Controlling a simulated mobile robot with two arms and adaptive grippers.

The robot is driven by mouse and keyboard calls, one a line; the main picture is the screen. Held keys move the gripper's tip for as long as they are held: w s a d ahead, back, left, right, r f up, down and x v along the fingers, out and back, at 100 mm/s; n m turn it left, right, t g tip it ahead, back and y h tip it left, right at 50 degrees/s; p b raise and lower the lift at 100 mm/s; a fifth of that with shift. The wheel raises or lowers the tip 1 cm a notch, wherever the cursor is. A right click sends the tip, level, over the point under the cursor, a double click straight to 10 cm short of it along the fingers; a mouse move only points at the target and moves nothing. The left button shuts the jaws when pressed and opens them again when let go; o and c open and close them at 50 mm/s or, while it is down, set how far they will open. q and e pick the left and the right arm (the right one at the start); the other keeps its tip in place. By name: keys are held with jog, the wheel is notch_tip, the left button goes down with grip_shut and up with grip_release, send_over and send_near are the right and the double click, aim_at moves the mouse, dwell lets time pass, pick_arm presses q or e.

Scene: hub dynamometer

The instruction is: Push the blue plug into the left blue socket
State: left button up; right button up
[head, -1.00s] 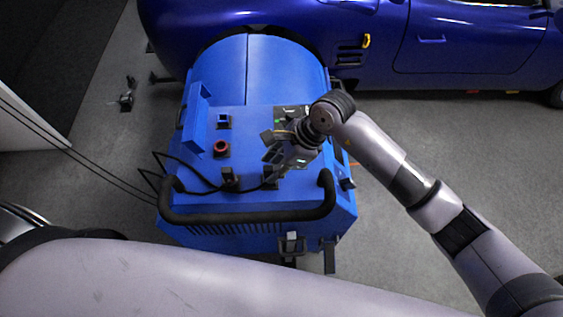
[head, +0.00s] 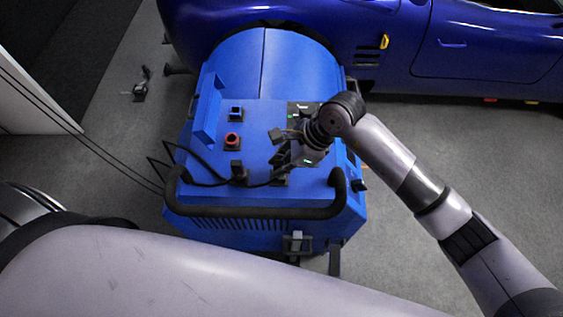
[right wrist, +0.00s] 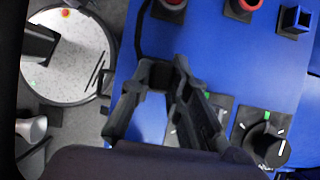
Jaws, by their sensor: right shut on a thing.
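My right gripper (head: 283,165) is low over the right part of the blue machine's top panel (head: 262,120). In the right wrist view its fingers (right wrist: 160,78) are closed around a small dark thing, which appears to be a plug; no blue shows on it. A dark cable runs along the panel towards it. A square blue socket (head: 236,113) stands on the panel, left of the gripper and clear of it; one also shows in the right wrist view (right wrist: 297,19). A second blue socket cannot be made out. My left gripper is out of view.
A round red socket (head: 232,140) sits in front of the blue one, with an upright black connector (head: 238,172) nearer the handle. A thick black handle bar (head: 260,211) crosses the front edge. A dial knob (right wrist: 265,138) is close to the right gripper. A blue car (head: 450,50) stands behind.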

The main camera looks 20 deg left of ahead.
jog(key=shift+r, duration=0.1)
grip_shut()
jog(key=shift+r+p, duration=0.95)
jog(key=shift+r, duration=1.1)
